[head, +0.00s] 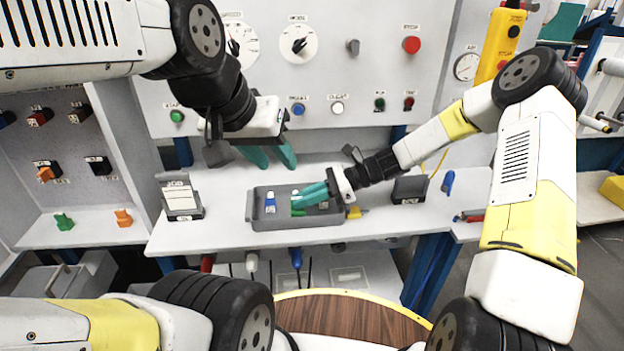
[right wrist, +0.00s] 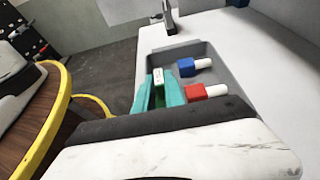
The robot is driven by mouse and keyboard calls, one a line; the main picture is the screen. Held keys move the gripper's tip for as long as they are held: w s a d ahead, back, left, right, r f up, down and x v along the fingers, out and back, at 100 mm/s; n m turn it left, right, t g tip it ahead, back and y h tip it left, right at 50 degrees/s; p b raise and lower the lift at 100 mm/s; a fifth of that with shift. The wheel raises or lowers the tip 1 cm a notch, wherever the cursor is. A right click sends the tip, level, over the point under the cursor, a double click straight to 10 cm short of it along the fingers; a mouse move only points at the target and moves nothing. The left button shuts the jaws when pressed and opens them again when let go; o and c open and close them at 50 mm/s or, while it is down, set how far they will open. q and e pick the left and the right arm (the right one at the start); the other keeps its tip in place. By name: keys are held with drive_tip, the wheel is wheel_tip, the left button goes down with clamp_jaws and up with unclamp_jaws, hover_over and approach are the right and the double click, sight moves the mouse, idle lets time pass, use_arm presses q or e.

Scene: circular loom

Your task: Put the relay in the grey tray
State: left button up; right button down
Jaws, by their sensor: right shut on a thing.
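The grey tray (head: 260,223) lies on the white bench, and it also shows in the right wrist view (right wrist: 193,48). My right gripper (head: 297,200) is over the tray, its teal fingers shut on a small green piece with a white top (right wrist: 158,78), which looks to be the relay. Its green part (head: 298,212) shows below the fingers in the head view. I cannot tell whether it touches the tray floor. My left gripper (head: 276,158) is open and empty, above and behind the tray.
A blue-and-white piece (right wrist: 192,66) and a red-and-white piece (right wrist: 204,91) lie in the tray. A labelled block (head: 180,198) stands left of it, a dark block (head: 410,189) right. A yellow piece (head: 355,212) sits close by its right end.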

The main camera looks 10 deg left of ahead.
drive_tip(key=shift+f, duration=0.4)
idle(0.3)
drive_tip(key=c, duration=1.3)
unclamp_jaws()
drive_tip(key=shift+c, duration=0.2)
drive_tip(key=shift+v, duration=3.9)
